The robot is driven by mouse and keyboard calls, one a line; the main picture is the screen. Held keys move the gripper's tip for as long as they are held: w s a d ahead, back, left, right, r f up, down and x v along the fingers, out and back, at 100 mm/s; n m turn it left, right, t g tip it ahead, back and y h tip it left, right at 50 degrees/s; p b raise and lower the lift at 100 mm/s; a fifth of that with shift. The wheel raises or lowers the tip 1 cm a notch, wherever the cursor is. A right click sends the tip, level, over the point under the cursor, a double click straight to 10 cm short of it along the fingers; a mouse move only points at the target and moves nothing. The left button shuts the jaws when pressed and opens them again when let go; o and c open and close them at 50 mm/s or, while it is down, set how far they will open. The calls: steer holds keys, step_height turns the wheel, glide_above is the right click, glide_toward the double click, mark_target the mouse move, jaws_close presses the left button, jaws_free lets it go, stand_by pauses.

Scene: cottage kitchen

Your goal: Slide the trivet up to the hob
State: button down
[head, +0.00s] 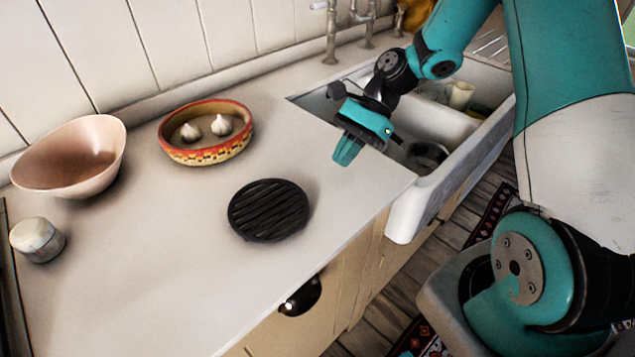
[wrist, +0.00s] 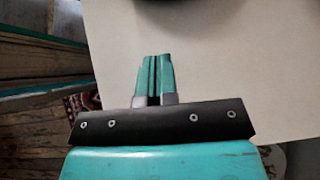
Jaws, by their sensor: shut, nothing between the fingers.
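The trivet (head: 268,210) is a round, black, slatted disc lying flat on the pale worktop, near its front edge. My gripper (head: 347,151) is to the right of the trivet and apart from it, by the sink. Its teal fingers are together with nothing between them, as the wrist view (wrist: 155,62) also shows. A dark curved edge at the top of the wrist view (wrist: 180,4) looks like the trivet, mostly cut off. A dark strip at the far left edge of the head view (head: 12,290) may be the hob's edge; little of it shows.
The sink (head: 405,205) is at right. Worktop between jar and trivet is clear.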

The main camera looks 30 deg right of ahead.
mark_target(317, 194)
steer(key=x, duration=0.4)
steer(key=shift+s+a+f+p, duration=0.1)
steer(key=shift+s+a+p, duration=0.2)
steer(key=shift+a, duration=0.7)
steer(key=shift+s+a+f+p, duration=0.15)
steer(key=shift+s+a, duration=0.1)
steer(key=shift+a, duration=0.8)
steer(key=shift+r, duration=0.1)
steer(key=shift+w+d, duration=0.1)
